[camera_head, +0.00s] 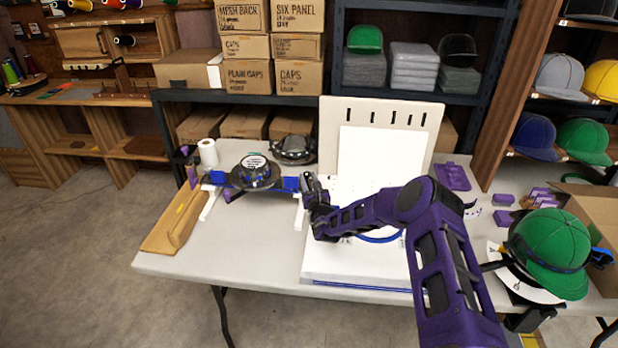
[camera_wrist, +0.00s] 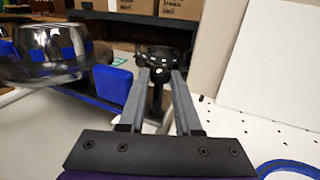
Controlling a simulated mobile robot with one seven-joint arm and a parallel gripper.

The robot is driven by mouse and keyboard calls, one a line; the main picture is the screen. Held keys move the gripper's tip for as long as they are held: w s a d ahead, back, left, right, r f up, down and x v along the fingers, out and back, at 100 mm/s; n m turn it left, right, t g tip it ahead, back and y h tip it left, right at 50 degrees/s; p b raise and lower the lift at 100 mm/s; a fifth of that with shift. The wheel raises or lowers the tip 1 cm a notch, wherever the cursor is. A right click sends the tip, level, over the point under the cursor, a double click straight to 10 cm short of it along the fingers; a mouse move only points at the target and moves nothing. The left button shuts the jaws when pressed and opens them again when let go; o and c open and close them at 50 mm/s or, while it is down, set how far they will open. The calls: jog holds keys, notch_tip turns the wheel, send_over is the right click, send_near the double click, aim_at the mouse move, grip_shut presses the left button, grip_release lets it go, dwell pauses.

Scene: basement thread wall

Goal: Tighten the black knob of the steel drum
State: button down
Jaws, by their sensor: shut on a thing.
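The steel drum (camera_wrist: 45,52) is a shiny round body with a blue band at the upper left of the wrist view. In the head view the drum (camera_head: 256,173) sits on a blue bar on white legs, left of my gripper. My gripper (camera_wrist: 160,78) has its two grey fingers close together, on a dark upright piece (camera_wrist: 156,98) that looks like the black knob. The fingers hide much of it. In the head view my gripper (camera_head: 309,184) is at the right end of the blue bar, and the knob cannot be made out there.
A black ring-shaped fixture (camera_head: 293,149) stands behind the drum. A white pegboard stand (camera_head: 381,122) is right of my gripper. A white paper roll (camera_head: 208,153) and a wooden block (camera_head: 175,222) are left. A green cap (camera_head: 551,240) sits at the right.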

jog(key=c, duration=0.9)
grip_release()
jog(key=shift+f+b, duration=0.1)
jog(key=shift+b, duration=0.2)
jog(key=n+y+b, duration=0.1)
jog(key=g+y+b, duration=0.1)
jog(key=shift+w+d+f+n+y, duration=0.1)
jog(key=shift+d+n+y, duration=0.2)
jog(key=shift+n, duration=0.1)
jog(key=shift+w+d+n+g+y+b, duration=0.15)
jog(key=shift+n+g+y+b, duration=1.05)
jog(key=shift+y, duration=0.2)
jog(key=shift+w+d+n+g+y+b, duration=0.1)
jog(key=shift+w+n+g+y+b, duration=0.05)
jog(key=shift+n+g+y+b, duration=1.15)
jog(key=p+v, duration=0.3)
jog(key=v, duration=1.4)
jog(key=shift+s+d+f, duration=0.1)
jog(key=shift+s, duration=0.1)
